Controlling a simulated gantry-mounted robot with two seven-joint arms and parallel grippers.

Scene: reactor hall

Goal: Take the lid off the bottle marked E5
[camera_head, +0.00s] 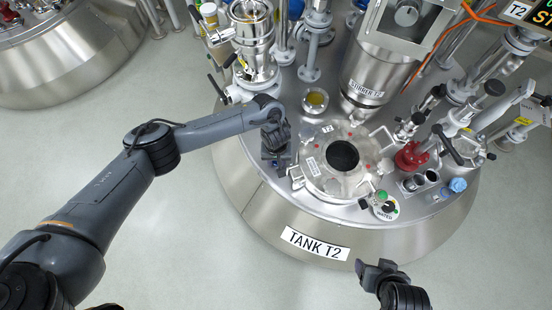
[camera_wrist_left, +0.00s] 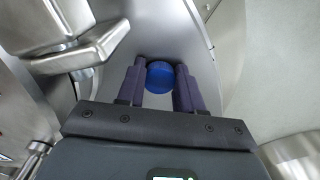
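A round blue lid (camera_wrist_left: 160,75) shows in the left wrist view between the two fingers of my left gripper (camera_wrist_left: 160,82). The fingers press against its sides, with no gap visible, so the gripper looks shut on it. The bottle under the lid is hidden, and no E5 mark can be read. In the head view my left gripper (camera_head: 275,158) points down at the left edge of the tank top and covers the lid. My right gripper (camera_head: 382,267) is in front of the tank, apart from everything; its fingers are too unclear to judge.
Tank T2 (camera_head: 315,243) has a hatch (camera_head: 318,178) with a dark round opening just right of my left gripper. A blue-capped item (camera_head: 457,185), a red valve (camera_head: 411,157) and several pipes stand at the right. The hopper (camera_head: 372,72) rises behind. The floor in front is clear.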

